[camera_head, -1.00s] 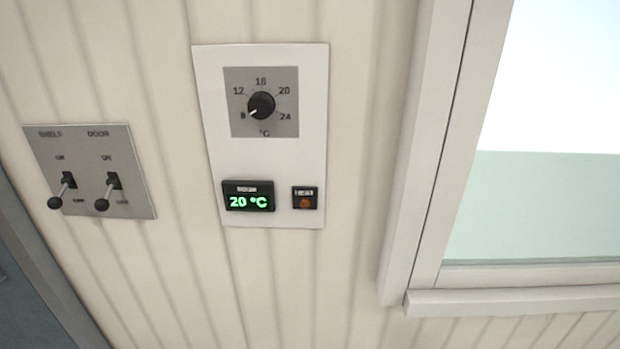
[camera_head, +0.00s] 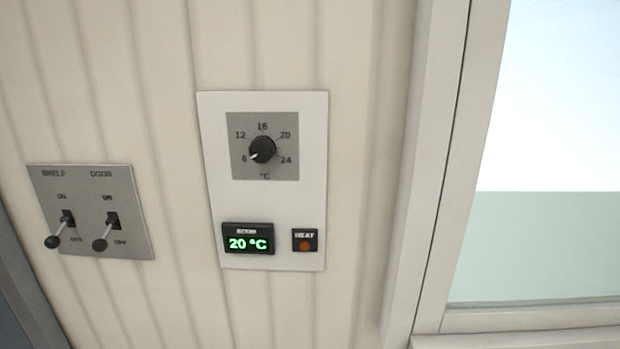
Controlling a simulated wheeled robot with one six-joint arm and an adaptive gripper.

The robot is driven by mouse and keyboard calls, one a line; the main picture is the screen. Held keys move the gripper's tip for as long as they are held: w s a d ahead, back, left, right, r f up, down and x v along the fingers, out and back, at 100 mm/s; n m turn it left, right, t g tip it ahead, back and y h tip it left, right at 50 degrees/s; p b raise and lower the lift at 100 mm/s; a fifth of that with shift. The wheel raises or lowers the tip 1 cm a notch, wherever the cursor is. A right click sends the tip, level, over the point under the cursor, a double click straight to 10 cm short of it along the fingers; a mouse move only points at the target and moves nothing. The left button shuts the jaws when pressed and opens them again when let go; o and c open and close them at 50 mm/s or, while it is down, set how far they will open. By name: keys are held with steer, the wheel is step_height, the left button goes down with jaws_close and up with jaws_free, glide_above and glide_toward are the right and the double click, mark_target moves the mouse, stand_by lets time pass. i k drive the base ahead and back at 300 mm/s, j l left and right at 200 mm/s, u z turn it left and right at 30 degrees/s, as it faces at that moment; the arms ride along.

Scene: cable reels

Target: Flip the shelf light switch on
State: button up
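The shelf light switch (camera_head: 60,232) is the left of two toggle levers on a grey metal plate (camera_head: 135,240) at the left of the view. It sits under the label SHELF, with ON marked above and OFF below. Its lever with a dark ball tip points down and to the left, toward OFF. The door switch (camera_head: 106,234) beside it, under DOOR, also points down toward OFF. My gripper is not in view.
A white thermostat panel (camera_head: 212,180) with a dial (camera_head: 262,150), a green display (camera_head: 248,239) reading 20 °C and a HEAT indicator (camera_head: 305,240) is right of the switches. A framed window (camera_head: 550,240) is at the right. The panelled wall between is bare.

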mark_target(53, 242)
steer(key=u, duration=1.25)
